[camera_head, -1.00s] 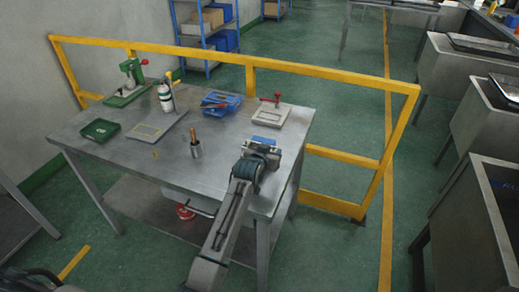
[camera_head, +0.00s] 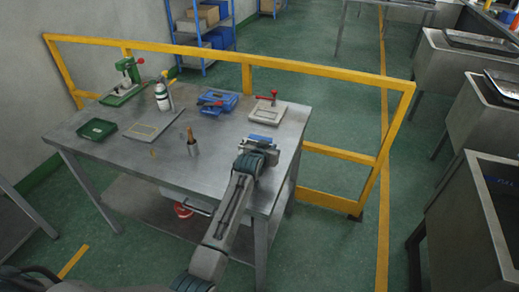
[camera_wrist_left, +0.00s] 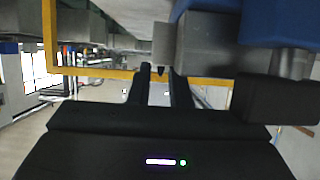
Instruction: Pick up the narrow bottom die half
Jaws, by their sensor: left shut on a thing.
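My left gripper (camera_head: 262,145) is low over the near right part of the metal table (camera_head: 222,178). Its two dark fingers (camera_wrist_left: 162,85) show in the left wrist view, shut with a small gap between them. The narrow bottom die half is mostly hidden by the gripper in the head view; a small grey block (camera_wrist_left: 164,44) at the fingertips in the left wrist view looks like it. A blue piece (camera_head: 263,138) shows just beyond the gripper; I cannot tell whether it touches. My right gripper is not in view.
A grey clamp plate with a red handle (camera_head: 267,114) lies behind the gripper. A yellow rail (camera_head: 316,74) runs behind.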

